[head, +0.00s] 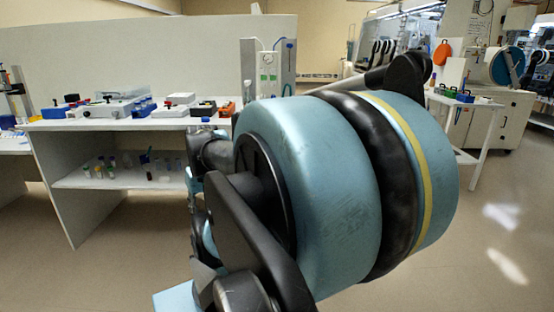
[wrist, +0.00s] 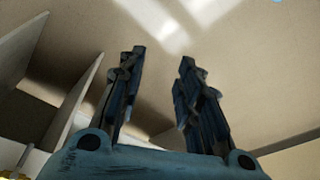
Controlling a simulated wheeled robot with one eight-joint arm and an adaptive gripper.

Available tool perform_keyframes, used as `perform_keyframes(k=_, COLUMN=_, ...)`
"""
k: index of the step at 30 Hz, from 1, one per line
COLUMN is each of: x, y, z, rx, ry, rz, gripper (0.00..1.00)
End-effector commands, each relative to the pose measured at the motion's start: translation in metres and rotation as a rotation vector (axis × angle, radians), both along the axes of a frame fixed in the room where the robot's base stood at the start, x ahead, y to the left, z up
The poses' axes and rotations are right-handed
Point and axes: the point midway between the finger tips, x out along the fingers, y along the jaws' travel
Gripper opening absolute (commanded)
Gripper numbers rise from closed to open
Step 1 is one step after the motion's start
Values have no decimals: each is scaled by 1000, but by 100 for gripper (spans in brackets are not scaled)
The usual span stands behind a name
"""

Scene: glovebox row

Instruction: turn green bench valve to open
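I cannot make out a green bench valve for certain in either view. In the head view my large blue arm link fills the centre and right of centre and hides part of the bench and what lies behind it. In the wrist view my gripper (wrist: 160,57) has its two dark fingers spread apart with nothing between them. Pale floor with bright light patches lies beyond the fingers. I cannot clearly pick out my gripper in the head view.
A white bench (head: 60,125) at left carries boxes and instruments, including an orange block (head: 227,109). Its lower shelf (head: 115,180) holds small bottles. A grey panel unit (head: 268,72) stands behind. A white table (head: 480,105) stands at right. Floor at right is clear.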

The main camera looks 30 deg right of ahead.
Motion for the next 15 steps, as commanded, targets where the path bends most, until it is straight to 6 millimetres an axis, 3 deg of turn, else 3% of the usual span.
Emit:
perform_keyframes(k=8, x=59, y=-20, z=22, rx=127, ry=-62, rz=3, gripper=32)
perform_keyframes(k=15, x=112, y=-59, z=36, rx=216, ry=-168, rz=11, gripper=32)
